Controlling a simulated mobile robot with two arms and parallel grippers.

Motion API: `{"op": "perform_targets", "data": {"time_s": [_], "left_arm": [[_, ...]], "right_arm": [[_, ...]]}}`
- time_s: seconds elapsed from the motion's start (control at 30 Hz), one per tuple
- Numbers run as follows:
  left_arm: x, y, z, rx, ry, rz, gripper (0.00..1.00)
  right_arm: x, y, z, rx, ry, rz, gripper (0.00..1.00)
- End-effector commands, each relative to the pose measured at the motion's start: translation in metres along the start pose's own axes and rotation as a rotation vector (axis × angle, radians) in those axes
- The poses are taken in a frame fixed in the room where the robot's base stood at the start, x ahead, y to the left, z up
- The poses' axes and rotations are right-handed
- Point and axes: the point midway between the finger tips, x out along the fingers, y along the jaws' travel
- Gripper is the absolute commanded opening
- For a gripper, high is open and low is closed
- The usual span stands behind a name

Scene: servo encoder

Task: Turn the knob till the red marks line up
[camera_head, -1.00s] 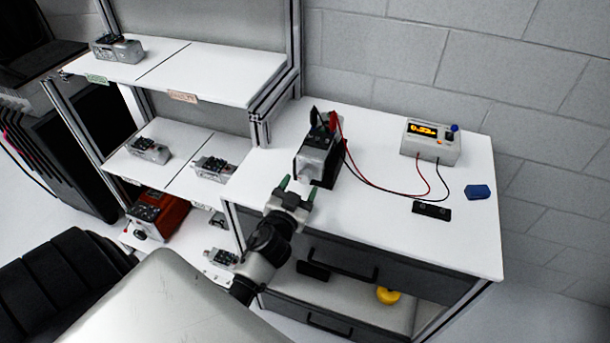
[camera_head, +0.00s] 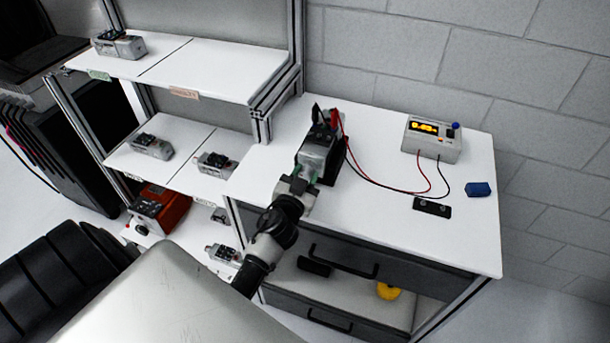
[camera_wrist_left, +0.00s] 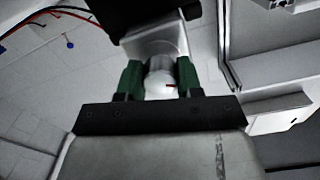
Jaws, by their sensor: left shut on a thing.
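The servo (camera_head: 316,154) sits in a black holder on the white workbench, with red and black clips at its top. My left gripper (camera_head: 304,176) is at the servo's near end. In the left wrist view the green fingertips (camera_wrist_left: 158,80) are shut on a round, pale knob (camera_wrist_left: 158,84), one on each side. I cannot make out a matching red mark on the servo body. My right gripper is not in view.
A meter (camera_head: 432,138) with a lit yellow display stands at the back right, wired to the clips. A blue block (camera_head: 479,189) and a black bar (camera_head: 432,206) lie on the bench. Shelves with several servos stand left. A drawer below is open.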

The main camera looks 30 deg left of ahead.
Motion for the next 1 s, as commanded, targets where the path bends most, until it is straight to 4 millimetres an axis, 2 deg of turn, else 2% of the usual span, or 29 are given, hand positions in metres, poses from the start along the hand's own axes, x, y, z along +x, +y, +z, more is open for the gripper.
{"op": "perform_targets", "data": {"time_s": [0.37, 1.0], "left_arm": [[-0.0002, 0.0002, 0.0004, 0.107, 0.001, 0.001, 0.12], [-0.0003, 0.0001, 0.0009, 0.679, 0.0, 0.001, 0.12]], "right_arm": [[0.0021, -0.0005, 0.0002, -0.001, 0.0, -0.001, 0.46], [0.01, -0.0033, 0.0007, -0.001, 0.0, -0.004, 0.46]]}}
